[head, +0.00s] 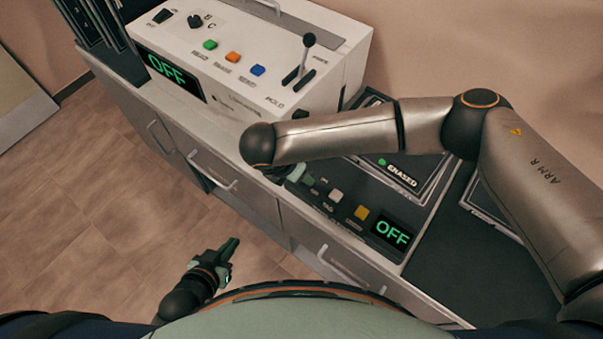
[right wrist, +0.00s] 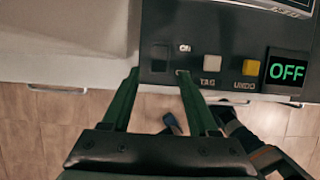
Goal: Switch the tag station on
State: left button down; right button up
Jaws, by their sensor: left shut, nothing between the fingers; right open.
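The tag station (head: 425,222) is a dark panel on the counter. Its small screen (head: 392,232) reads OFF in green, also in the right wrist view (right wrist: 287,72). A black rocker switch (right wrist: 160,58) beside an ON label sits left of the pale TAG button (right wrist: 212,63) and yellow UNDO button (right wrist: 250,66). My right gripper (right wrist: 160,73) is open, its fingertips at the panel's front edge on either side of the switch in view; contact cannot be told. In the head view my right arm partly hides it. My left gripper (head: 231,246) is shut and empty, low over the floor.
A white machine (head: 340,75) with another OFF screen (head: 172,73), coloured buttons and a lever (head: 306,55) stands beside the station. A display reading ERASED (head: 400,172) lies behind the buttons. Drawer handles (head: 345,268) project from the counter front. The floor at left is clear.

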jog(key=shift+x, duration=2.05)
jog(key=shift+a, duration=0.1)
jog(key=shift+c, duration=0.2)
grip_shut()
